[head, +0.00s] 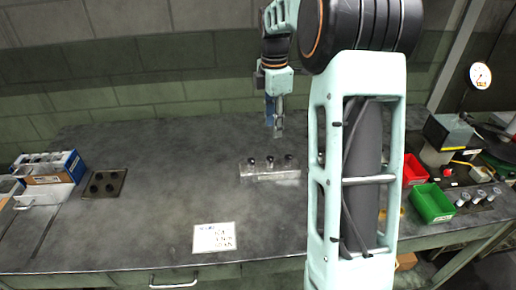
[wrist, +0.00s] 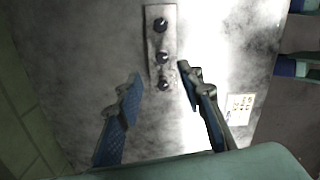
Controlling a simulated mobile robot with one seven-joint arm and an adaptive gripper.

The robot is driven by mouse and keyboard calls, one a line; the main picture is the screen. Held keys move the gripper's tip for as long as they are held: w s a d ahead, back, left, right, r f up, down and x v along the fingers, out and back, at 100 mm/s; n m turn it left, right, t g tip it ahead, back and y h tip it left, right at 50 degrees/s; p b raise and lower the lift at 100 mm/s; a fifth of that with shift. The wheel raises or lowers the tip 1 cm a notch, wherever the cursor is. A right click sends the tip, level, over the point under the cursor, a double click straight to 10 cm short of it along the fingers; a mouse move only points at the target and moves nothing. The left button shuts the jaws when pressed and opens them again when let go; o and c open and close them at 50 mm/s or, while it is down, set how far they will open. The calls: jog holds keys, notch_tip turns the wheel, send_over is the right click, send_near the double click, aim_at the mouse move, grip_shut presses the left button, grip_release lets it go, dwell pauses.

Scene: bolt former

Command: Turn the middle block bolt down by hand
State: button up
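A pale metal block (head: 268,175) lies on the dark workbench with three black-headed bolts in a row along its top. The middle bolt (head: 269,160) stands between the other two, and it also shows in the wrist view (wrist: 162,57). My gripper (head: 277,130) hangs pointing down above and behind the block, clear of it. In the wrist view my gripper (wrist: 161,79) has its two blue-padded fingers spread apart with nothing between them. In that picture the nearest end bolt (wrist: 168,86) appears in the gap between the fingertips, below them.
A printed card (head: 214,237) lies at the bench front. A dark plate with holes (head: 104,196) and boxes (head: 55,168) are at left. Red (head: 414,170) and green (head: 432,203) bins are at right. The bench around the block is clear.

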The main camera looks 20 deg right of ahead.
aim_at(271, 158)
jog(key=shift+n, duration=0.3)
notch_tip(271, 158, down, 11)
jog(key=shift+f, duration=0.15)
jog(key=shift+c, duration=0.7)
grip_shut()
